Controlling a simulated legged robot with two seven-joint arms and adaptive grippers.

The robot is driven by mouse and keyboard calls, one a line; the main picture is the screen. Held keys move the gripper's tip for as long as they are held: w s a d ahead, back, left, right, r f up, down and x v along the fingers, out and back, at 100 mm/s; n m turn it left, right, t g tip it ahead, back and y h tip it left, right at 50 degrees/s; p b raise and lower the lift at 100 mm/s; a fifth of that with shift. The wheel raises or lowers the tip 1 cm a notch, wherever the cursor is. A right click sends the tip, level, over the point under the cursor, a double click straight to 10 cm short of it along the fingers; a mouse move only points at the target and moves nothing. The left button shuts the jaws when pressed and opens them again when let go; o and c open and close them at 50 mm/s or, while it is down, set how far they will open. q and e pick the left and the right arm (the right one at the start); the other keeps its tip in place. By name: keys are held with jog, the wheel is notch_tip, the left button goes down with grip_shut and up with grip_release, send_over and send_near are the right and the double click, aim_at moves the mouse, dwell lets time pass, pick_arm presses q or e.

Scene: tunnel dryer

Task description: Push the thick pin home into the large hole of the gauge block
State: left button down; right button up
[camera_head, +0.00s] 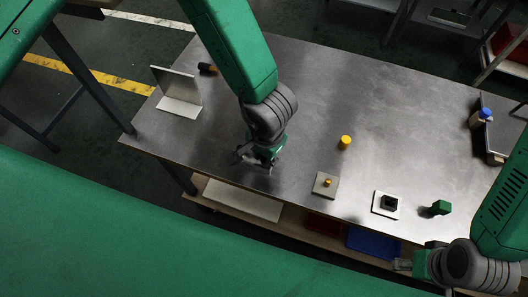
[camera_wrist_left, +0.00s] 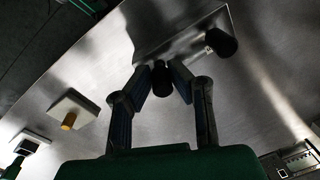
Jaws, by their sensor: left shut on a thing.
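My left gripper (camera_head: 258,165) is over the left half of the table. In the left wrist view its fingers (camera_wrist_left: 161,72) are closed around a dark cylinder (camera_wrist_left: 162,82). I cannot tell whether it is the thick pin. A grey square block (camera_head: 319,190) lies to its right, near the front edge, with a short yellow pin (camera_head: 327,182) standing up from it. The wrist view shows this block (camera_wrist_left: 62,104) at left. A white block (camera_head: 378,210) with a black square part sits farther right. My right gripper (camera_head: 403,265) is at the front edge; its fingers are unclear.
A yellow cylinder (camera_head: 345,142) stands behind the grey block. A green block (camera_head: 441,207) sits right of the white block. A bent metal plate (camera_head: 180,107) and a dark handle (camera_head: 207,69) are at far left. A blue-capped bottle (camera_head: 481,117) is at right.

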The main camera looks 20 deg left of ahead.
pick_arm(q)
jog(key=shift+f, duration=0.25)
jog(key=c, duration=1.4)
grip_release()
jog(key=shift+r, duration=0.15)
notch_tip(320, 180, up, 12)
jog(key=d, duration=0.1)
jog(key=shift+s+f, duration=0.2)
jog(key=shift+s, duration=0.1)
